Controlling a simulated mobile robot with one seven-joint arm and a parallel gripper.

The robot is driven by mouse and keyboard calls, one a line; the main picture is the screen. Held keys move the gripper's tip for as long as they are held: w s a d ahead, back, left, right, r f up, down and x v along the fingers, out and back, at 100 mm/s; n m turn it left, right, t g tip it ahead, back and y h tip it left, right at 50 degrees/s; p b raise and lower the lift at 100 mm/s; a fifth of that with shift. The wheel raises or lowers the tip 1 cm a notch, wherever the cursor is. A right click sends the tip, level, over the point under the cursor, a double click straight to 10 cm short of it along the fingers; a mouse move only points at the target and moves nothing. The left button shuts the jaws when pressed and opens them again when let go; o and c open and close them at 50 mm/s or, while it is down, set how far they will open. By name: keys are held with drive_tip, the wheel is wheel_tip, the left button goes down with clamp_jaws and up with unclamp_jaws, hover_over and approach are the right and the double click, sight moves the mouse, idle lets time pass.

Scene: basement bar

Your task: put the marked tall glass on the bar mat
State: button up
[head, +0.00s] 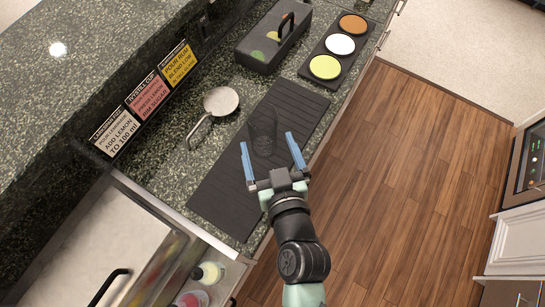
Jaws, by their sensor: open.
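A clear tall glass (263,128) is at the middle of the long black bar mat (222,198) on the counter. It looks dark because the mat shows through it, and I cannot make out a mark on it. It appears to stand upright on the mat. My gripper (268,141) is open, with its two blue fingers on the left and right of the glass's near part. I cannot tell whether either finger touches the glass.
A metal strainer or jigger with a handle (220,101) lies left of the mat. A dark handled box (258,56) and a tray (318,55) with three coloured discs stand behind. Instruction cards (149,97) line the ledge. Bottles (208,273) sit in a well at the front.

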drive_tip(key=shift+v, duration=1.65)
drive_tip(key=w+a+r+t, duration=0.1)
drive_tip(key=w+r+t, duration=0.3)
drive_tip(key=r, duration=0.9)
drive_tip(key=w+a+r+t, duration=0.2)
drive_tip(key=w+r, duration=0.5)
drive_tip(key=r, duration=0.6)
drive_tip(key=s+r+m+t+h, duration=0.1)
drive_tip(key=s+r+t, duration=0.2)
drive_tip(key=r, duration=1.1)
drive_tip(key=s+r+t+h, duration=0.1)
drive_tip(key=s+r+t, duration=0.3)
drive_tip(key=r, duration=1.1)
drive_tip(key=shift+s+d+m, duration=0.4)
drive_tip(key=shift+s, duration=0.3)
drive_tip(key=shift+a, duration=0.1)
